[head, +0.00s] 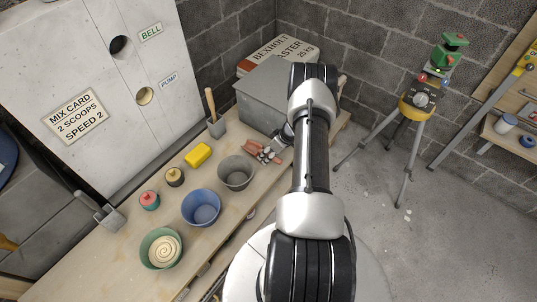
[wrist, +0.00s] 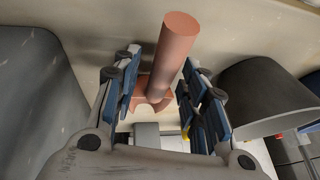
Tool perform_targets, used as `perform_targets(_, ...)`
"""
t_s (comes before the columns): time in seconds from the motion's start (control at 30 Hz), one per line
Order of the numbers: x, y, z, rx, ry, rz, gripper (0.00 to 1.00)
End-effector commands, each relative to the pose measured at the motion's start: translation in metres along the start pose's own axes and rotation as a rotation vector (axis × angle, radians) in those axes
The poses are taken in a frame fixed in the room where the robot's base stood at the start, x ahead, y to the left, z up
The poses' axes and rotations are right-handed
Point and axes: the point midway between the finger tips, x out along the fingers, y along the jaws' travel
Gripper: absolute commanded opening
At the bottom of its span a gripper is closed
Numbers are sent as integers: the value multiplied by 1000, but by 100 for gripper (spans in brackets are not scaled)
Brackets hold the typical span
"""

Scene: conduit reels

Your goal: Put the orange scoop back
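The orange scoop (head: 255,149) looks salmon-orange and lies on the bench between the grey bucket and the grey box. In the wrist view its round handle (wrist: 172,50) points up and away, and a curved orange part (wrist: 152,103) shows at its lower end. My gripper (head: 268,155) is down at the scoop in the head view. In the wrist view my gripper (wrist: 155,95) is open, with its blue-padded fingers on either side of the orange part and gaps showing. Part of the scoop's lower end is hidden by my gripper.
A grey bucket (head: 236,173) stands close to my gripper, with a yellow block (head: 198,155) and blue bucket (head: 201,208) further left. A large grey box (head: 262,98) stands behind. A wood-handled tool sits in a grey holder (head: 216,128). A tripod (head: 415,108) stands right.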

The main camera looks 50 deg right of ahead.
Motion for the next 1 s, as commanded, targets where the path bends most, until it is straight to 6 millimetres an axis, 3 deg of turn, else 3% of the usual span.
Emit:
perform_targets(0.17,-11,0,-2,1,1,2,40)
perform_targets(0.6,-101,0,-2,1,1,2,40)
perform_targets(0.8,-120,0,-1,1,0,1,40)
perform_targets(1.0,-125,-2,-5,-3,0,0,40)
